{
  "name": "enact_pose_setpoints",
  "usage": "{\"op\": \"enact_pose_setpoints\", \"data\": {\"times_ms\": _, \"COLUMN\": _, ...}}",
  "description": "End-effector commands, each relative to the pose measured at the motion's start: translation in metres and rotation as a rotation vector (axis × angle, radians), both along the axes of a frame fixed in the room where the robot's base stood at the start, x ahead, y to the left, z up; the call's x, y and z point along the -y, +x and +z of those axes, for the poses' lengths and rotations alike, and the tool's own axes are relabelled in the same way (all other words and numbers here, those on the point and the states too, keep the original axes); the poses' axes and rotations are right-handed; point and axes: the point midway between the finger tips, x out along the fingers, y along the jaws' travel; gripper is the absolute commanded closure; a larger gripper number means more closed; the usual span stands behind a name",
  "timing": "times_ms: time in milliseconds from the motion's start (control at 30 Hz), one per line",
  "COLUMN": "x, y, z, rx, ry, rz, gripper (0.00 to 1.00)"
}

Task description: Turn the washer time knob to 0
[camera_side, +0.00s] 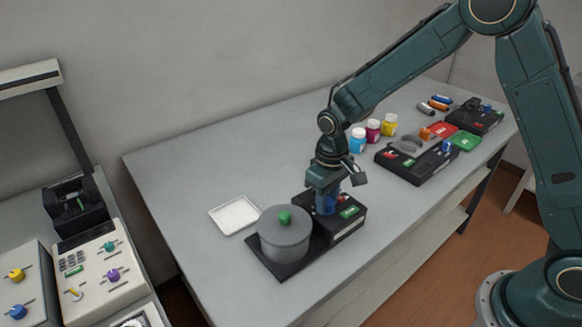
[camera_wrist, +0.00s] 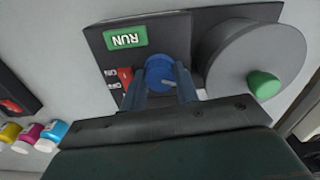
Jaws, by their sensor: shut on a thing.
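The washer is a black base with a grey round drum (camera_side: 284,236) and a control box (camera_side: 346,217) on its right. A green knob (camera_side: 285,217) tops the drum's lid. My gripper (camera_side: 326,205) points down over the control box. In the wrist view, my gripper (camera_wrist: 160,82) is shut on the blue time knob (camera_wrist: 159,70), one finger on each side. A pale mark shows on the knob, but no scale or number is readable. A green RUN button (camera_wrist: 125,37) and a red ON/OFF switch (camera_wrist: 125,75) sit beside it.
A white tray (camera_side: 234,214) lies left of the washer. Cyan, magenta and yellow bottles (camera_side: 373,131) stand farther back, near another black device (camera_side: 417,162). The table's left part is clear. A separate bench with machines (camera_side: 102,265) stands at far left.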

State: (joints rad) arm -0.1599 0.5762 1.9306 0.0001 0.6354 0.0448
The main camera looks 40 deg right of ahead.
Motion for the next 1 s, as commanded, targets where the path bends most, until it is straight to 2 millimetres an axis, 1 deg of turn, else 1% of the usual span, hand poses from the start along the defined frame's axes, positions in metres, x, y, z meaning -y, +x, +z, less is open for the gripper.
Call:
{"op": "enact_pose_setpoints", "data": {"times_ms": 100, "x": 0.0, "y": 0.0006, "z": 0.0008, "rx": 0.002, "ry": 0.0, "rz": 0.06, "gripper": 0.93}}
{"op": "enact_pose_setpoints", "data": {"times_ms": 300, "x": 0.0, "y": 0.0007, "z": 0.0009, "rx": 0.002, "ry": 0.0, "rz": 0.115, "gripper": 0.93}}
{"op": "enact_pose_setpoints", "data": {"times_ms": 700, "x": -0.0001, "y": 0.0009, "z": 0.001, "rx": 0.003, "ry": 0.0, "rz": 0.125, "gripper": 0.93}}
{"op": "enact_pose_setpoints", "data": {"times_ms": 733, "x": -0.0001, "y": 0.0009, "z": 0.001, "rx": 0.003, "ry": 0.0, "rz": 0.125, "gripper": 0.68}}
{"op": "enact_pose_setpoints", "data": {"times_ms": 767, "x": -0.0001, "y": 0.0009, "z": 0.001, "rx": 0.003, "ry": 0.0, "rz": 0.125, "gripper": 0.62}}
{"op": "enact_pose_setpoints", "data": {"times_ms": 800, "x": -0.0001, "y": 0.0009, "z": 0.001, "rx": 0.003, "ry": 0.0, "rz": 0.125, "gripper": 0.61}}
{"op": "enact_pose_setpoints", "data": {"times_ms": 1000, "x": -0.0001, "y": 0.0005, "z": 0.0005, "rx": 0.002, "ry": 0.0, "rz": 0.124, "gripper": 0.61}}
